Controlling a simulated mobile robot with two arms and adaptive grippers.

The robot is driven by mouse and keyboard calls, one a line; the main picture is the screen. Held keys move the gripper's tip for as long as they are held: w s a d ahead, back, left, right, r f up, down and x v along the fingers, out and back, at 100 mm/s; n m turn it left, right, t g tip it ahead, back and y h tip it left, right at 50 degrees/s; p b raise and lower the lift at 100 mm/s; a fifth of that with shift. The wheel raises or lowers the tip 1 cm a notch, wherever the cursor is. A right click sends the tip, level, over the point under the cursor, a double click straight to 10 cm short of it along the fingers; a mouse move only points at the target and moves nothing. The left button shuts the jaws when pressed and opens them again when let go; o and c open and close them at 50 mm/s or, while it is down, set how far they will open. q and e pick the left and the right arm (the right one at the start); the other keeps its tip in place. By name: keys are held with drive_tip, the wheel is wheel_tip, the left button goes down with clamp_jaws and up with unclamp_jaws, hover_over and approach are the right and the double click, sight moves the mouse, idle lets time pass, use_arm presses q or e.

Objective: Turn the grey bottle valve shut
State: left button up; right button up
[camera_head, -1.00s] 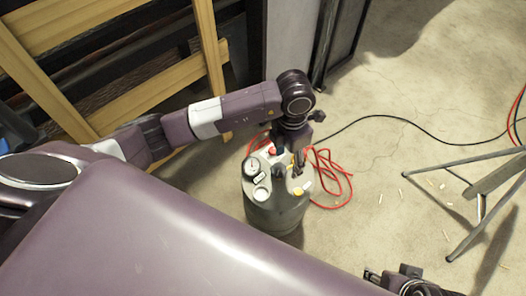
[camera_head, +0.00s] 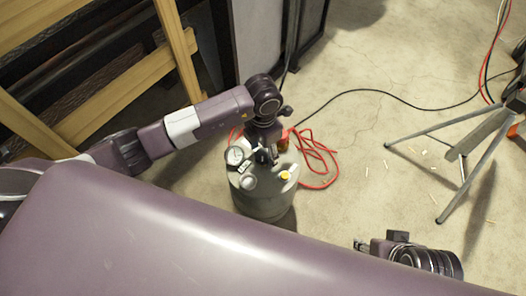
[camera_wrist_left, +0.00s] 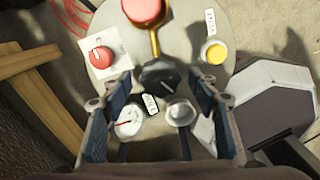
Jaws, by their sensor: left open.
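The grey bottle (camera_head: 262,205) stands upright on the floor in the head view, partly covered by my left arm. In the left wrist view its round top (camera_wrist_left: 178,20) carries a dark grey valve knob (camera_wrist_left: 160,76) with a pale mark. My left gripper (camera_head: 266,152) hangs over the bottle top. In the left wrist view its open fingers (camera_wrist_left: 160,90) stand on either side of the dark knob, with visible gaps; contact does not show. My right gripper (camera_head: 362,244) is at the lower right of the head view, away from the bottle; its jaw gap is unclear.
Around the valve are a red knob (camera_wrist_left: 101,56), a yellow knob (camera_wrist_left: 214,52), a gauge (camera_wrist_left: 128,122), a pale cap (camera_wrist_left: 180,113) and a red part on a brass stem (camera_wrist_left: 154,42). A red hose (camera_head: 318,160) lies behind the bottle. A tripod stand (camera_head: 470,150) stands at right.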

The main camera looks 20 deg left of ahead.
use_arm(q)
drive_tip(key=shift+c, duration=0.5)
drive_tip(key=c, duration=1.1)
drive_tip(key=shift+o, duration=0.2)
